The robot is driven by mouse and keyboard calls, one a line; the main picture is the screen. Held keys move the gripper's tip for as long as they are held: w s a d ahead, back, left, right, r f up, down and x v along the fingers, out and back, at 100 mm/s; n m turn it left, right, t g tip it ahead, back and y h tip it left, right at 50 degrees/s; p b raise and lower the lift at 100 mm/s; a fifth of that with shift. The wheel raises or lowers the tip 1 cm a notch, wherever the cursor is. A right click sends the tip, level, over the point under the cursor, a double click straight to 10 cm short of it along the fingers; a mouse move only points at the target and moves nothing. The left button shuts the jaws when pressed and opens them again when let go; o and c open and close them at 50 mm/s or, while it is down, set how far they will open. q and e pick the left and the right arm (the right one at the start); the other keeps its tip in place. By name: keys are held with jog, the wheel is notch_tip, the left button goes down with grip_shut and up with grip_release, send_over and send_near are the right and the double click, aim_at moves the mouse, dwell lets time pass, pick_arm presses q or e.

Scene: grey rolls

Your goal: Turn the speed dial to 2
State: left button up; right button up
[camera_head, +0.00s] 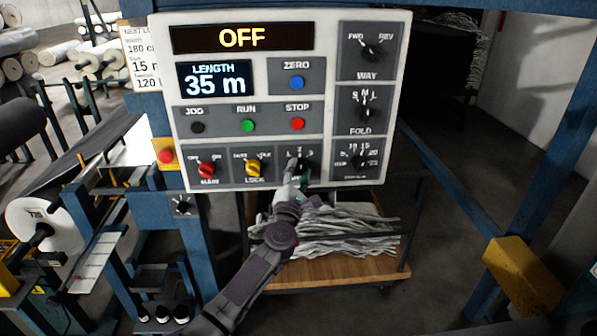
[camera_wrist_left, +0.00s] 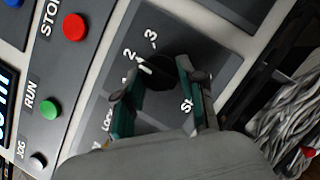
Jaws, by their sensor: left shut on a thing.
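The speed dial (camera_wrist_left: 162,74) is a black knob on a grey panel section marked 1, 2 and 3. In the wrist view its white pointer mark appears at or close to the 2; the exact alignment is hard to tell. My left gripper (camera_wrist_left: 163,92) has its green-sided fingers on either side of the knob, shut on it. In the head view my left gripper (camera_head: 297,178) reaches up from below to the dial (camera_head: 307,168) and partly covers it. The label below the dial is mostly hidden. My right gripper is not in view.
The control panel (camera_head: 320,60) shows OFF and a length of 35 m. Beside the dial sit the yellow lock knob (camera_head: 254,168), the red main knob (camera_head: 206,168) and the stop button (camera_head: 298,124). A wooden cart (camera_head: 340,270) with grey material stands below.

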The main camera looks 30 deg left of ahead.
pick_arm(q)
jog(key=o, duration=1.1)
jog(key=shift+o, duration=0.2)
jog(key=shift+s, duration=0.1)
jog(key=v, duration=1.2)
